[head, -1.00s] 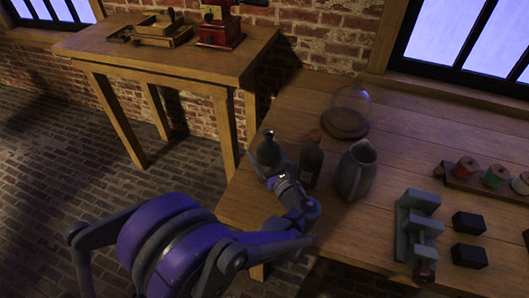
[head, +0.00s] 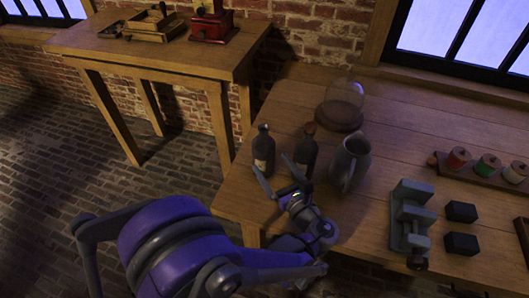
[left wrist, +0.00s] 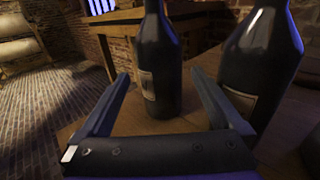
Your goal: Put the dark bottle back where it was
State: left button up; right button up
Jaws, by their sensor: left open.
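A dark bottle (head: 263,150) with a pale label stands upright near the left end of the wooden table (head: 240,205). In the left wrist view it (left wrist: 158,60) stands just beyond and between my fingers. A second dark bottle (head: 306,154), with a brownish top, stands close to its right; it fills the right of the left wrist view (left wrist: 262,65). My left gripper (head: 272,165) is open and empty in front of the bottles, its fingers spread. My right gripper is not in view.
A grey pitcher (head: 350,163) stands right of the bottles, with a glass dome (head: 343,103) behind. A grey vise-like device (head: 410,218), black blocks (head: 462,212) and a spool rack (head: 480,176) are further right. A side table (head: 150,50) holds a red grinder (head: 211,22).

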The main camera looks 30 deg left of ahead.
pick_arm(q)
jog(key=shift+v, duration=1.65)
